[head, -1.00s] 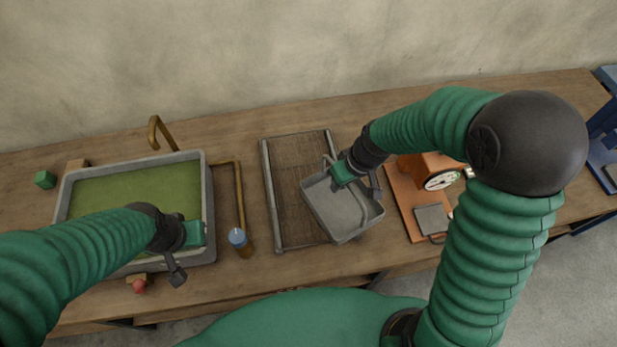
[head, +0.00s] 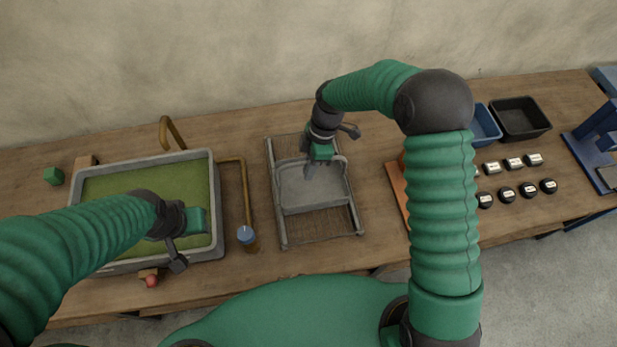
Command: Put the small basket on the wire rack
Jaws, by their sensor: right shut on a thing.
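The small grey basket (head: 312,192) is over the wire rack (head: 322,226) in the middle of the table. It is roughly in line with the rack's side rails, and I cannot tell whether it touches the mesh. My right gripper (head: 318,162) is shut on the basket at its far rim and hides part of that edge. My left gripper (head: 182,240) is over the near right part of the large grey tub (head: 217,205), away from the basket. Its fingers are small and partly hidden, so I cannot tell if they are open.
The tub holds green liquid, with a brass pipe (head: 243,195) and a blue-topped thing (head: 246,235) at its right. An orange device (head: 396,190) is partly behind my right arm. Blue (head: 484,125) and black (head: 520,118) bins and several small jars stand at right.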

